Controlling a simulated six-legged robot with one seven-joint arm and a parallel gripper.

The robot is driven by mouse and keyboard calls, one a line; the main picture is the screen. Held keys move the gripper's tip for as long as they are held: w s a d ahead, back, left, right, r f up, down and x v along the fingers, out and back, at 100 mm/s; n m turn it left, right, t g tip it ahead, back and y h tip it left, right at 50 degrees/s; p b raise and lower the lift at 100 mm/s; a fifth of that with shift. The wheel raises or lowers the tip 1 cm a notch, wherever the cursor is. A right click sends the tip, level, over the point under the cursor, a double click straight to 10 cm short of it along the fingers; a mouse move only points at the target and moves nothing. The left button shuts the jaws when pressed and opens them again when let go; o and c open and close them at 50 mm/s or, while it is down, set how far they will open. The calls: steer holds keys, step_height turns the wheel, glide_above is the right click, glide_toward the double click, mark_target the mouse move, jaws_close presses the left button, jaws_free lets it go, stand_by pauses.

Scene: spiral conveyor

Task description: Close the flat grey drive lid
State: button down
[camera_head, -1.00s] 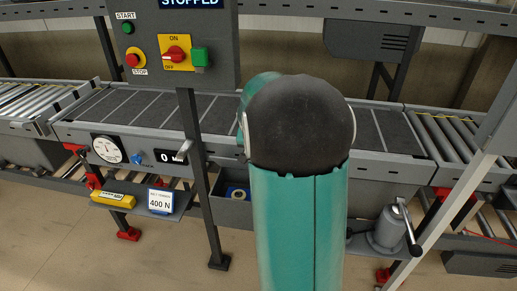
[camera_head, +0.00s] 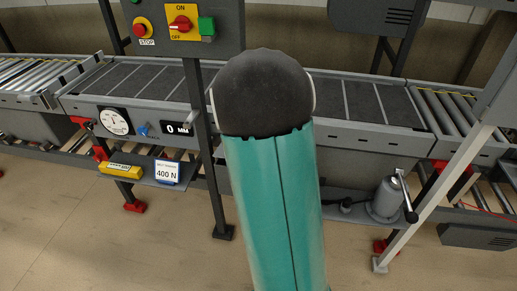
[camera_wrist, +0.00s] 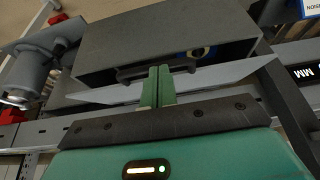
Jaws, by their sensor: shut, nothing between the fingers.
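In the wrist view my gripper (camera_wrist: 155,88) is shut, its two green fingers together and empty. The fingertips are close to a dark bar handle (camera_wrist: 128,73); I cannot tell whether they touch it. A flat light-grey plate (camera_wrist: 235,73), which looks like the drive lid, spans the picture behind the fingers. Beyond it a dark gap shows at the front of a grey box (camera_wrist: 150,35), with a blue and yellow ring (camera_wrist: 203,52) inside, so the box looks open. In the head view my arm hides the gripper, lid and box.
A dark post (camera_head: 205,150) stands left of my arm. A crank jack (camera_head: 387,200) is at the right, and it also shows in the wrist view (camera_wrist: 35,68). The conveyor (camera_head: 345,135) runs behind. The 400 N sign (camera_head: 167,172) and yellow tool (camera_head: 120,170) are at the left.

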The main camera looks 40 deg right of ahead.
steer(key=f, duration=0.3)
steer(key=a+f, duration=0.1)
steer(key=f, duration=0.1)
steer(key=shift+s+f, duration=0.1)
steer(key=shift+s, duration=0.3)
steer(key=s+a+r, duration=0.2)
steer(key=s+a, duration=0.3)
steer(key=a, duration=0.2)
steer(key=shift+s+r, duration=0.25)
stand_by(0.4)
steer(key=shift+a, duration=0.1)
